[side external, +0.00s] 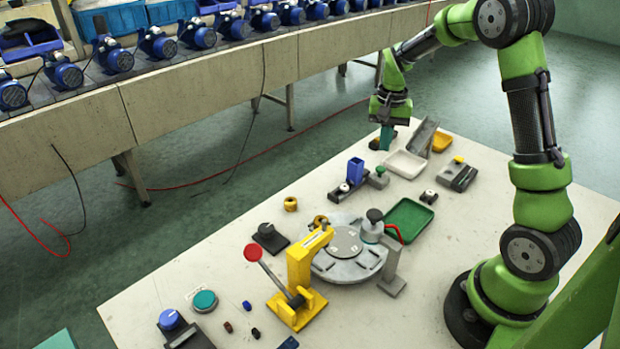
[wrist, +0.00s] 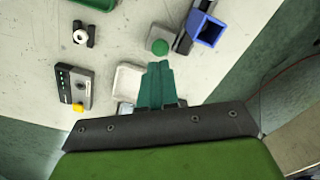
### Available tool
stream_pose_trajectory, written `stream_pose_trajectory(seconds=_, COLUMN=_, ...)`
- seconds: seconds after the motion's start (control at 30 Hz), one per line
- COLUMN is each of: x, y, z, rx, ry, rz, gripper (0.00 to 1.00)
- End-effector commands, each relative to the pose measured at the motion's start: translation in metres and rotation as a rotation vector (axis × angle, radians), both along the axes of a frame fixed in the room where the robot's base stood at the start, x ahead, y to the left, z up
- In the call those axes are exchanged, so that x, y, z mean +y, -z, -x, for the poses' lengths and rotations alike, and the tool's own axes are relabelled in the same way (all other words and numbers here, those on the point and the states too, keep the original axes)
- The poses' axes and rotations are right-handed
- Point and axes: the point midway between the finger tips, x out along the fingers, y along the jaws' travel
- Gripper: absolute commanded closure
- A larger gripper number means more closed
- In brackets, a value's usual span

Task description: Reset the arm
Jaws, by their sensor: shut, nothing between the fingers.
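My gripper (side external: 386,137) is at the far edge of the white table (side external: 150,296), beside the white tray and clear of the fixtures. In the wrist view its teal fingers (wrist: 156,86) are together with nothing between them. They point down toward the table, and I cannot tell the exact height above it. The green arm is bent over the right side of the table.
Near my gripper are a white tray (side external: 405,164), a grey chute (side external: 422,138), a yellow bin (side external: 441,141) and a blue square holder (side external: 355,172). A green tray (side external: 408,219), a round grey turntable (side external: 348,262) and a yellow press (side external: 299,268) stand nearer the camera. A conveyor carries blue pumps (side external: 117,58).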

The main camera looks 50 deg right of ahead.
Motion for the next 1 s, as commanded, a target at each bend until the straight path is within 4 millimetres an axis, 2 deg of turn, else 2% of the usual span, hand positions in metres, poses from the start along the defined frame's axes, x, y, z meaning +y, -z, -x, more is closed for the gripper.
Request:
stream_pose_trajectory(seconds=0.07, x=0.013, y=0.002, z=0.009, rx=-0.005, ry=-0.031, rz=-0.018, gripper=1.00)
stream_pose_trajectory(seconds=0.13, x=0.031, y=-0.009, z=0.015, rx=-0.044, ry=-0.076, rz=-0.031, gripper=1.00)
stream_pose_trajectory(seconds=0.37, x=0.109, y=-0.062, z=0.049, rx=-0.235, ry=-0.278, rz=-0.049, gripper=1.00)
stream_pose_trajectory(seconds=0.6, x=0.178, y=-0.103, z=0.100, rx=-0.444, ry=-0.490, rz=-0.018, gripper=1.00)
stream_pose_trajectory(seconds=0.8, x=0.209, y=-0.120, z=0.135, rx=-0.581, ry=-0.603, rz=0.019, gripper=1.00)
stream_pose_trajectory(seconds=1.0, x=0.219, y=-0.134, z=0.145, rx=-0.653, ry=-0.643, rz=0.040, gripper=1.00)
